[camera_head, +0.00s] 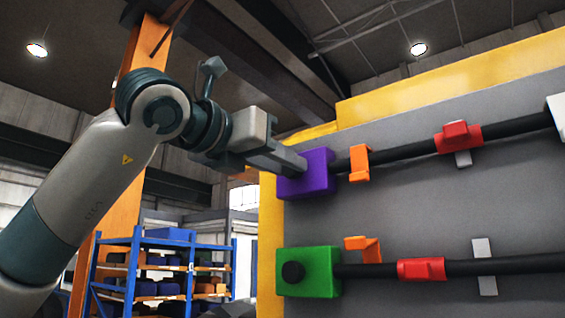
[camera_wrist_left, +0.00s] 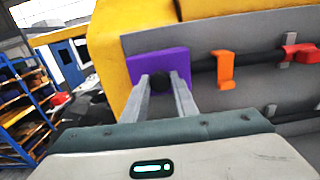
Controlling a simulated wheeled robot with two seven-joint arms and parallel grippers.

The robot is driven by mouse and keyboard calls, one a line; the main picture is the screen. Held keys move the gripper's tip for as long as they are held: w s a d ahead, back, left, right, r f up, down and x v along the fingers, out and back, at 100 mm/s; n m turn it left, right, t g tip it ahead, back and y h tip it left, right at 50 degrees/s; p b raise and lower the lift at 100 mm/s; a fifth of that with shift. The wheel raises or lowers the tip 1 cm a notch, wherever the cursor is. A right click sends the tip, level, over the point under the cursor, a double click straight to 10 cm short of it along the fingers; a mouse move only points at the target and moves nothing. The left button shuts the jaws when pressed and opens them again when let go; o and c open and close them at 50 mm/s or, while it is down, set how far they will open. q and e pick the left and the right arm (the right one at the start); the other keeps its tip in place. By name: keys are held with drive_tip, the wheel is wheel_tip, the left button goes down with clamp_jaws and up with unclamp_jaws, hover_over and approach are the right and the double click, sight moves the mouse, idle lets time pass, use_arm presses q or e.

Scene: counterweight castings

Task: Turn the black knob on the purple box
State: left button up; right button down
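The purple box (camera_head: 318,172) is fixed to the grey panel at its left edge in the head view. It also shows in the left wrist view (camera_wrist_left: 176,62). Its black knob (camera_wrist_left: 159,82) shows in the wrist view between the two fingers of my left gripper (camera_wrist_left: 165,82); in the head view the gripper hides it. My left gripper (camera_head: 292,166) reaches the front of the box from the left. Its fingers stand either side of the knob; whether they touch it I cannot tell. My right gripper is in neither view.
A green box (camera_head: 308,272) with its own black knob (camera_head: 292,272) sits below. Black bars with orange hooks (camera_head: 358,163) and red clamps (camera_head: 458,137) run right along the panel (camera_head: 420,210). A yellow frame (camera_head: 450,88) edges it. A blue shelf (camera_head: 165,265) stands behind at left.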

use_arm(q)
drive_tip(key=shift+m, duration=0.4)
drive_tip(key=shift+d+f+m+p, duration=0.1)
drive_tip(key=shift+f+m+p, duration=0.1)
drive_tip(key=shift+m, duration=4.35)
drive_tip(key=shift+a+f+m+p, duration=0.1)
drive_tip(key=shift+m+p, duration=0.1)
drive_tip(key=shift+m, duration=4.3)
drive_tip(key=shift+d+f+m+p, duration=0.1)
drive_tip(key=shift+m+p, duration=0.1)
drive_tip(key=shift+m, duration=4.35)
drive_tip(key=o, duration=1.1)
drive_tip(key=shift+s, duration=0.1)
